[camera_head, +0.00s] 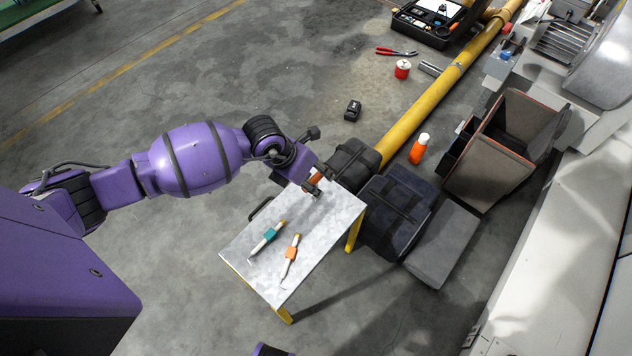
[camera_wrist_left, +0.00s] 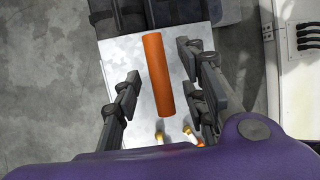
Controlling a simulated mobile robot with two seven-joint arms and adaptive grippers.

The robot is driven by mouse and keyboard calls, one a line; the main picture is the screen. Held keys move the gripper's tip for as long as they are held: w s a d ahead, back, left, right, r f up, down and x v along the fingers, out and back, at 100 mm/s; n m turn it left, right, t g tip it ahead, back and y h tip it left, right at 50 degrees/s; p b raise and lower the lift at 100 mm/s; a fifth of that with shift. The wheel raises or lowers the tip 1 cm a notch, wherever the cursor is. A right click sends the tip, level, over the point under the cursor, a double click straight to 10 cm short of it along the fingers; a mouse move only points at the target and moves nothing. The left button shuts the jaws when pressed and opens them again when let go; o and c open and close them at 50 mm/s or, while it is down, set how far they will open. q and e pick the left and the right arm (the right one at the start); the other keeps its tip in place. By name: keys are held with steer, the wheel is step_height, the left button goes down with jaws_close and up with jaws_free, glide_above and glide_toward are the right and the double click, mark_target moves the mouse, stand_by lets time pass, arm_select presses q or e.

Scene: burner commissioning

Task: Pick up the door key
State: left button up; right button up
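No part I can surely name as the door key shows. On the small metal-topped table (camera_head: 240,247) lie two slim tools, one with a teal band (camera_head: 269,235) and one with an orange band (camera_head: 291,254). An orange cylinder (camera_wrist_left: 158,72) lies at the table's far end. My left gripper (camera_head: 314,187) is above that end. In the left wrist view its fingers are open, one each side of the cylinder, with visible gaps. My right gripper is out of view.
Dark bags (camera_head: 394,212) sit beyond the table, beside a yellow pipe (camera_head: 430,96) on the floor. An orange bottle (camera_head: 419,149), an open bin (camera_head: 487,160) and a black toolbox (camera_head: 432,22) stand farther right. Floor left of the table is clear.

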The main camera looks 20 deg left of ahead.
arm_select(q)
steer(key=shift+w+d+f, duration=0.15)
steer(key=shift+f, duration=0.4)
jaws_close()
steer(key=shift+r, duration=0.1)
